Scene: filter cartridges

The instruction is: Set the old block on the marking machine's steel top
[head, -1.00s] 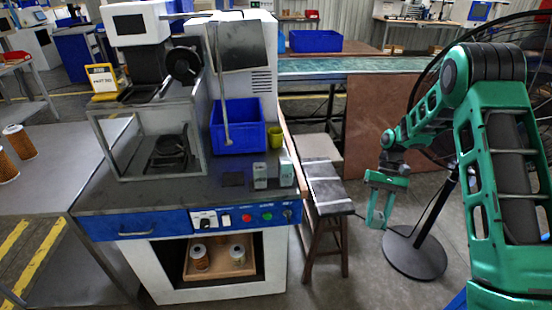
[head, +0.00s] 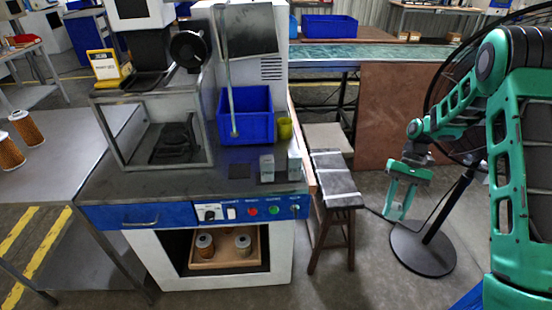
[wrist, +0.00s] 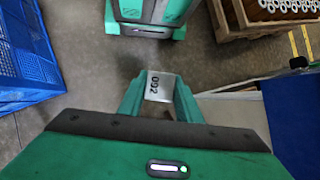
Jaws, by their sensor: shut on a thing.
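My gripper (wrist: 158,98) is shut on a small pale grey block (wrist: 160,84) marked "002", seen between the fingers in the wrist view. In the head view my gripper (head: 397,212) hangs low at the right, above the floor and right of the wooden stool, well apart from the machine; I cannot make out the block there. The marking machine (head: 165,214) stands left of centre with a blue control panel.
A blue bin (head: 246,118), a yellow cup (head: 284,128) and a framed fixture (head: 150,150) stand on the machine top. The dark-topped stool (head: 335,180) is between machine and gripper. A black round stand base (head: 422,250) is beside the gripper. The top's front left is bare.

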